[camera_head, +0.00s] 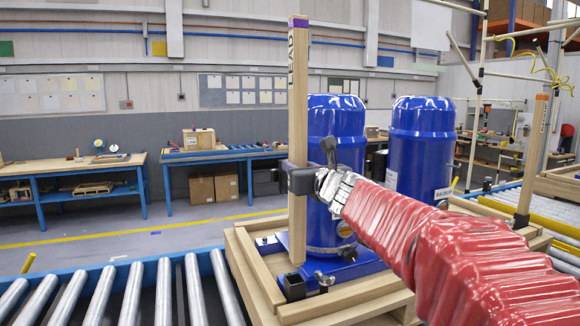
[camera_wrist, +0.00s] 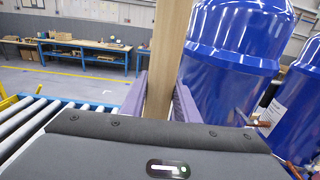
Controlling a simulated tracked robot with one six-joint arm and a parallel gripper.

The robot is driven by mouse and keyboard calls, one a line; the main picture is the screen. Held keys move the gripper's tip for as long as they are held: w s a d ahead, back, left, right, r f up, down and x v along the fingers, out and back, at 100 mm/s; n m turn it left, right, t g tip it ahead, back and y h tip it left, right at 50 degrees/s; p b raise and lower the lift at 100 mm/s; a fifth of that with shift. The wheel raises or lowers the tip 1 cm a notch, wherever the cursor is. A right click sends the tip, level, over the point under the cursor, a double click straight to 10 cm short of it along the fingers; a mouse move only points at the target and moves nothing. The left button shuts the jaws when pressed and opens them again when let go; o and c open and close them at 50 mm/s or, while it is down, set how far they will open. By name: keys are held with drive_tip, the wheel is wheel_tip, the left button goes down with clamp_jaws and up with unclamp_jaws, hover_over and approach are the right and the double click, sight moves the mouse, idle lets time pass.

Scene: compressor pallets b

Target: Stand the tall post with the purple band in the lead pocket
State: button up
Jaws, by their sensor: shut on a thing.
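The tall wooden post (camera_head: 298,120) has a purple band at its top and dark lettering below it. It stands upright in the head view. My gripper (camera_head: 298,180) is shut on it around mid-height. In the wrist view the post (camera_wrist: 166,60) rises between the two purple fingers of my gripper (camera_wrist: 159,98). The post's lower end is just above and behind a small black pocket (camera_head: 295,288) at the pallet's near-left corner; I cannot tell whether it touches anything. The wooden pallet (camera_head: 246,272) carries two blue compressors (camera_head: 337,135) (camera_head: 418,130).
Another post (camera_head: 533,150) with an orange top stands upright at the right. The left compressor is close beside the held post. Roller conveyor (camera_head: 120,292) runs at the left. Blue-legged workbenches (camera_head: 70,170) stand behind.

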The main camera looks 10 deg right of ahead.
drive_tip(key=shift+s+a+r, duration=0.15)
drive_tip(key=shift+a, duration=0.2)
drive_tip(key=shift+f, duration=2.15)
